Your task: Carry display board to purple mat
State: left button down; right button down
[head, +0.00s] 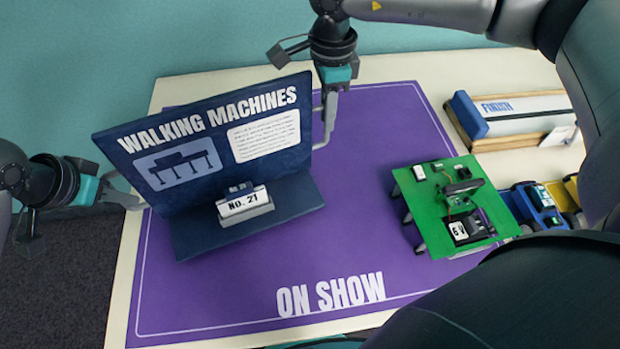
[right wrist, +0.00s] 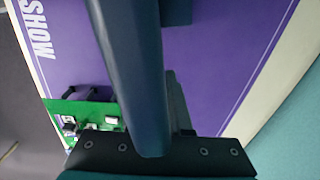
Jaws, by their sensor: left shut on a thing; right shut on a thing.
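The navy display board (head: 205,168), lettered "WALKING MACHINES", stands upright over the left-back part of the purple mat (head: 370,140). Its base carries a "NO. 21" card (head: 243,203). I cannot tell whether the base touches the mat. My left gripper (head: 122,198) is shut on the board's left side. My right gripper (head: 332,98) is shut on the pale handle at its right side. In the right wrist view the board (right wrist: 130,70) shows edge-on, rising from the gripper, with the mat (right wrist: 215,70) beyond; the grip itself is mostly hidden.
A green walking machine with circuit parts (head: 455,205) stands on the mat's right part. A blue toy truck (head: 535,207) and a "FINISH" track piece (head: 510,112) lie further right. "ON SHOW" lettering at the mat's front is clear. A teal wall runs behind the cream table (head: 220,85).

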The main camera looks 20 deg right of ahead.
pick_arm(q)
jog(key=shift+d+f+b, duration=0.15)
jog(key=shift+f+b, duration=0.35)
jog(key=shift+f, duration=0.05)
pick_arm(e)
jog(key=shift+a+f, duration=0.1)
jog(key=shift+f, duration=0.4)
pick_arm(q)
jog(key=c, duration=1.3)
grip_release()
jog(key=shift+f, duration=0.1)
pick_arm(e)
jog(key=c, duration=1.3)
grip_release()
jog(key=shift+f, duration=0.1)
pick_arm(q)
jog(key=o, duration=0.4)
pick_arm(e)
jog(key=o, duration=0.5)
jog(key=shift+c, duration=0.2)
pick_arm(q)
jog(key=v, duration=1.2)
pick_arm(e)
notch_tip(320, 180, up, 12)
jog(key=shift+r, duration=0.1)
